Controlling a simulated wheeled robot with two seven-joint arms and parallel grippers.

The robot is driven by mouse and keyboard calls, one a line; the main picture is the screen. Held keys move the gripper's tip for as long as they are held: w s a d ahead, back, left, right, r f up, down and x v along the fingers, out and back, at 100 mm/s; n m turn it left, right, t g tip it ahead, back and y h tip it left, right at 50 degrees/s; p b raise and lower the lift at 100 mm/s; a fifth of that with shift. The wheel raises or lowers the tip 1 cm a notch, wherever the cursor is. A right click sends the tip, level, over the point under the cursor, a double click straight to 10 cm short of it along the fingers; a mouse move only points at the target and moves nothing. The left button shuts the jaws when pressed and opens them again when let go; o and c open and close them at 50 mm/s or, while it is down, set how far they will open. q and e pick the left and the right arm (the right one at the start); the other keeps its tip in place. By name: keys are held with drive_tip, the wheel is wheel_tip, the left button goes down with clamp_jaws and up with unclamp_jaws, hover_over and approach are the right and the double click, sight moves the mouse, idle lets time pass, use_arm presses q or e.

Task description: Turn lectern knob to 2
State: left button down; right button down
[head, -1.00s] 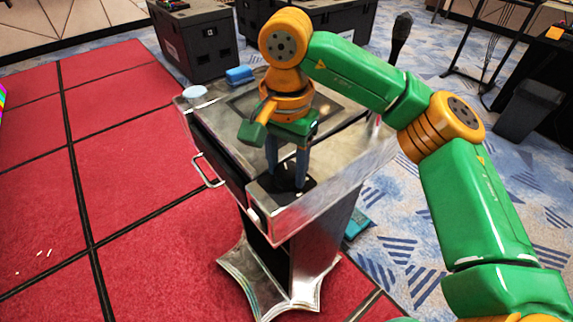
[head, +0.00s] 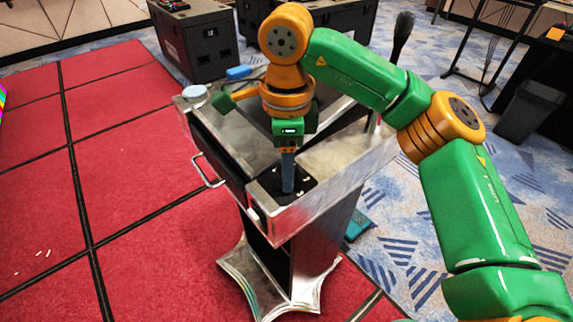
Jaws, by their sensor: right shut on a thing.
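The metal lectern (head: 335,165) stands in the middle of the head view, with a black knob panel (head: 265,187) at its near corner. White marks show on the panel to the right of my fingers. My right gripper (head: 288,186) points straight down at this panel and is shut on the knob, which the fingers hide. The knob's pointer and the number it faces cannot be made out. My left gripper is not in view.
The lectern has a drawer with a handle (head: 208,171) on its left side. A white round object (head: 194,92) and a blue object (head: 238,72) sit at its far edge. A microphone (head: 402,35) rises at the right. Black cases (head: 195,42) stand behind.

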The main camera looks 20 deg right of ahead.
drive_tip(key=m, duration=0.3)
drive_tip(key=shift+m, duration=0.3)
drive_tip(key=shift+m+b, duration=0.4)
drive_tip(key=shift+m, duration=1.5)
drive_tip(key=shift+c, duration=1.3)
unclamp_jaws()
